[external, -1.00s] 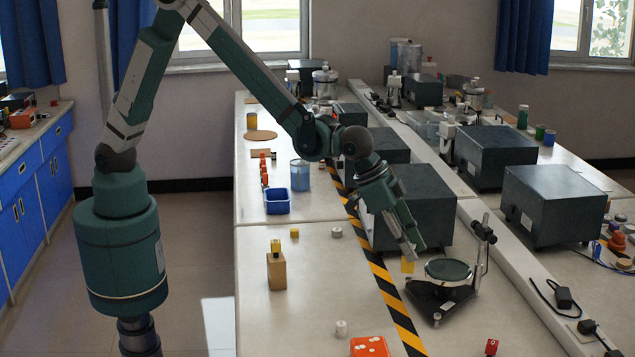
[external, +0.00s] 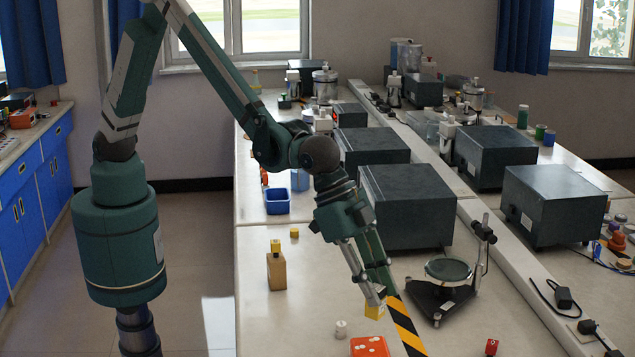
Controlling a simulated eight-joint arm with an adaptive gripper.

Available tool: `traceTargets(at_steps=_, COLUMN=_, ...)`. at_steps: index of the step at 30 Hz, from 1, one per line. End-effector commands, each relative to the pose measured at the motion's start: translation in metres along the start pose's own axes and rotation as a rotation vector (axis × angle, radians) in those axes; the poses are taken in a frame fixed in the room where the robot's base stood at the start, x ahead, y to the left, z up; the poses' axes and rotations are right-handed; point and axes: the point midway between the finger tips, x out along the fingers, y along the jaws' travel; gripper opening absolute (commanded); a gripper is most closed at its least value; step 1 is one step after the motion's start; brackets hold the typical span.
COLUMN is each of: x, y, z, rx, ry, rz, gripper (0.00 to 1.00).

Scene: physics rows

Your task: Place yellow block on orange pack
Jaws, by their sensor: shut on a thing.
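My gripper (external: 375,298) is shut on a yellow block (external: 375,311) and holds it above the near part of the table, beside the striped tape. The orange pack (external: 370,346) lies on the table at the bottom of the view, partly cut off by the frame edge, with pale spots on its top. The block appears just above and behind the pack in the picture. The exact height of the block over the table is hard to tell.
A small white cylinder (external: 341,328) stands left of the pack. A black stand with a round plate (external: 448,270) is to the right. A red cube (external: 491,347) lies at lower right.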

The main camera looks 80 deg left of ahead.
Motion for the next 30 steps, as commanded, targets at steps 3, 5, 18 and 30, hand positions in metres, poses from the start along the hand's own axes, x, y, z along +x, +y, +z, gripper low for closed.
traceTargets(at_steps=3, x=0.0, y=0.002, z=0.0, rx=0.002, ry=0.0, rz=0.001, gripper=0.07)
traceTargets(at_steps=5, x=0.0, y=0.002, z=0.0, rx=0.002, ry=0.0, rz=0.001, gripper=0.07)
traceTargets(at_steps=18, x=0.014, y=0.002, z=0.008, rx=0.002, ry=0.0, rz=0.001, gripper=0.07)
traceTargets(at_steps=30, x=0.053, y=0.002, z=0.03, rx=0.002, ry=0.0, rz=0.001, gripper=0.07)
